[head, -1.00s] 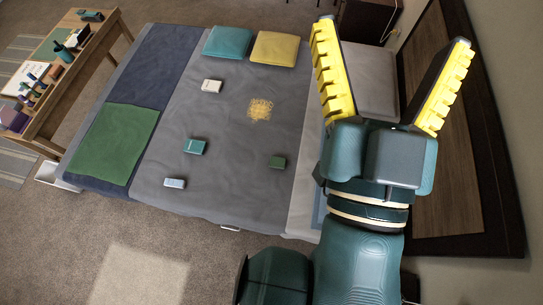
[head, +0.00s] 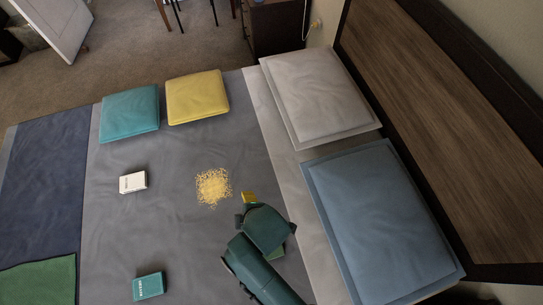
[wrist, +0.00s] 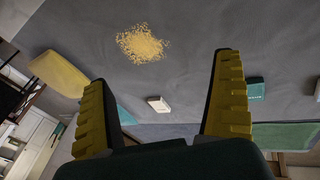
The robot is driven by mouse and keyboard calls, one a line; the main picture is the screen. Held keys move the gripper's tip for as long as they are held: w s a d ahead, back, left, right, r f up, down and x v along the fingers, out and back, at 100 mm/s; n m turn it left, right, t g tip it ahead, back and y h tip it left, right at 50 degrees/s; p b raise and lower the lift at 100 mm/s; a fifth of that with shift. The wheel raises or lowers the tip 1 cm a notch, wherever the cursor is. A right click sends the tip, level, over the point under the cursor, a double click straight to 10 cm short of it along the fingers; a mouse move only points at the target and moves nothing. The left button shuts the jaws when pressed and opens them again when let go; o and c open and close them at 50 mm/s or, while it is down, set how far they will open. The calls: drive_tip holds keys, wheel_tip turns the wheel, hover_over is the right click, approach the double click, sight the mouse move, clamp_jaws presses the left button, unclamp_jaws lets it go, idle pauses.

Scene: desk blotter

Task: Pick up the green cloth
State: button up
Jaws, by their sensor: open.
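The green cloth (head: 40,281) lies flat at the lower left of the head view, partly cut off by the frame edge. It also shows at the right of the wrist view (wrist: 287,135), beyond the right finger. My gripper (wrist: 160,69) is open and empty, its two yellow ridged fingers wide apart. In the head view only a bit of yellow finger (head: 249,197) shows past my arm, over the grey bed cover right of the yellow scribbled patch. The gripper is well away from the cloth.
The grey bed cover (head: 190,260) holds a white box (head: 133,182), a teal box (head: 149,286) and a yellow stringy patch (head: 213,187). Teal (head: 129,113) and yellow (head: 197,96) cushions lie at its far edge. White (head: 318,92) and blue (head: 380,220) pillows line the headboard (head: 450,110).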

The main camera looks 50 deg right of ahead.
drive_tip(key=s+f+n+g+b, duration=0.2)
drive_tip(key=s+f+g+b, duration=0.15)
drive_tip(key=s+f, duration=0.85)
drive_tip(key=shift+g, duration=0.45)
drive_tip(key=f+b, duration=0.1)
drive_tip(key=f, duration=0.3)
drive_tip(key=w+f+b, duration=0.1)
drive_tip(key=f, duration=0.7)
drive_tip(key=shift+w+a+b, duration=0.2)
drive_tip(key=shift+w+b, duration=0.15)
drive_tip(key=shift+b, duration=0.05)
drive_tip(key=f, duration=0.2)
drive_tip(key=f+b, duration=0.1)
drive_tip(key=f, duration=0.1)
drive_tip(key=f+b, duration=0.1)
drive_tip(key=shift+s+f, duration=0.25)
drive_tip(key=shift+f, duration=0.15)
drive_tip(key=shift+r, duration=0.1)
drive_tip(key=c, duration=1.1)
